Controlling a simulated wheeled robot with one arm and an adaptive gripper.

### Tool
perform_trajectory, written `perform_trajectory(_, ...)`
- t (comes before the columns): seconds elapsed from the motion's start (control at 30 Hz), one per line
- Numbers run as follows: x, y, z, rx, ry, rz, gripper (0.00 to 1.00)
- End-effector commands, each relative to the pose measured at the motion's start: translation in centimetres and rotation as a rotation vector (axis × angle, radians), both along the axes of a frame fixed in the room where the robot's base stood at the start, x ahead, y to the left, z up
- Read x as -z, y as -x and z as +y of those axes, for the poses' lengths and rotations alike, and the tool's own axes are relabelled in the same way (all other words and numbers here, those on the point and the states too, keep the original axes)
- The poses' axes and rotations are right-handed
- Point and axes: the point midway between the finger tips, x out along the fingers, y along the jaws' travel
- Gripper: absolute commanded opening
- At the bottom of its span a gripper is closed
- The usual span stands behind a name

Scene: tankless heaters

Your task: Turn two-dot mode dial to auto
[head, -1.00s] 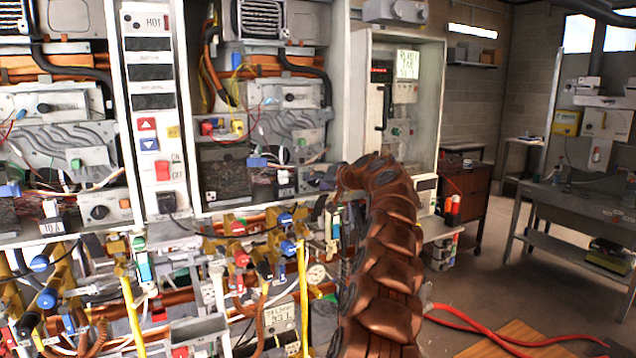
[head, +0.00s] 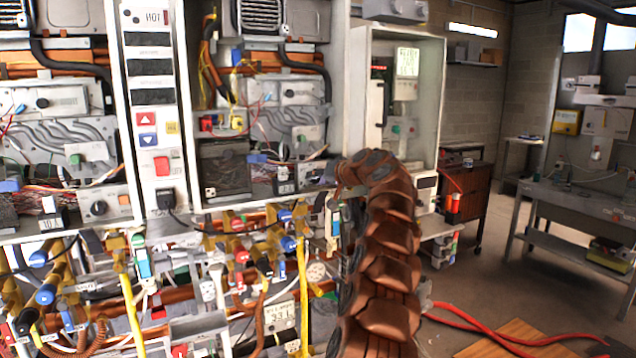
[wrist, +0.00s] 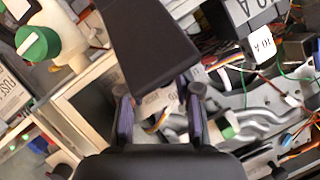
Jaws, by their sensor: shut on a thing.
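My gripper (wrist: 160,98) shows in the wrist view with its two fingers apart and a pale, partly hidden part between their tips. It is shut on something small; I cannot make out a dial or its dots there. A large dark block (wrist: 148,45) hides much of the area beyond the fingertips. In the head view my arm bends left toward the lower right corner of the right heater, and the fingers are too small to make out. A dark round dial (head: 98,208) on a pale plate is plain on the left heater. No auto mark is readable.
A green knob (wrist: 38,45) with a white bar stands out at the upper left of the wrist view. Valves, yellow pipes and hoses crowd below the heaters. Floor is free farther right.

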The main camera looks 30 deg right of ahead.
Motion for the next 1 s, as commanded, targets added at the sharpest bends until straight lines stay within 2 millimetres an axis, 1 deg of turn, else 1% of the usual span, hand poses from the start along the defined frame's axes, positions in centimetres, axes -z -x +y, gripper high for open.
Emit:
perform_trajectory(0.07,0.41,0.01,-0.07,0.002,0.049,0.002,0.0)
perform_trajectory(0.6,0.1,0.01,0.24,0.004,0.485,0.037,0.0)
perform_trajectory(0.8,0.09,-0.05,0.38,0.001,0.603,0.049,0.0)
perform_trajectory(1.0,-0.15,0.05,0.33,0.003,0.675,0.054,0.0)
